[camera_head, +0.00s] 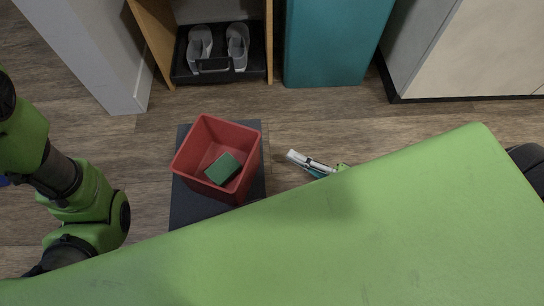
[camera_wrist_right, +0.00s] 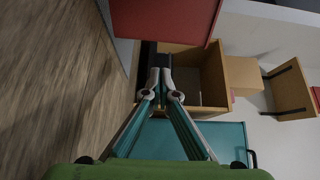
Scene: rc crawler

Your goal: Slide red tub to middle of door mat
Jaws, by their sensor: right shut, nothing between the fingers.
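The red tub (camera_head: 230,135) is an open box standing upright on the dark door mat (camera_head: 185,208) in the head view. It sits toward the mat's far end, with its left corner over the mat's left edge. A green block (camera_head: 223,169) lies inside it. My right gripper (camera_head: 291,154) is shut and empty, to the right of the tub and apart from it. In the right wrist view, the shut fingertips (camera_wrist_right: 160,62) show below a red panel that looks like the tub's side (camera_wrist_right: 165,18). My left arm shows at the left; its gripper is out of view.
A wooden shelf (camera_head: 152,35) with a black shoe tray (camera_head: 190,76) stands beyond the mat. A teal cabinet (camera_head: 335,45) and a white cabinet (camera_head: 470,55) stand to its right. A wall end (camera_head: 110,60) is at the left. Wooden floor around the mat is clear.

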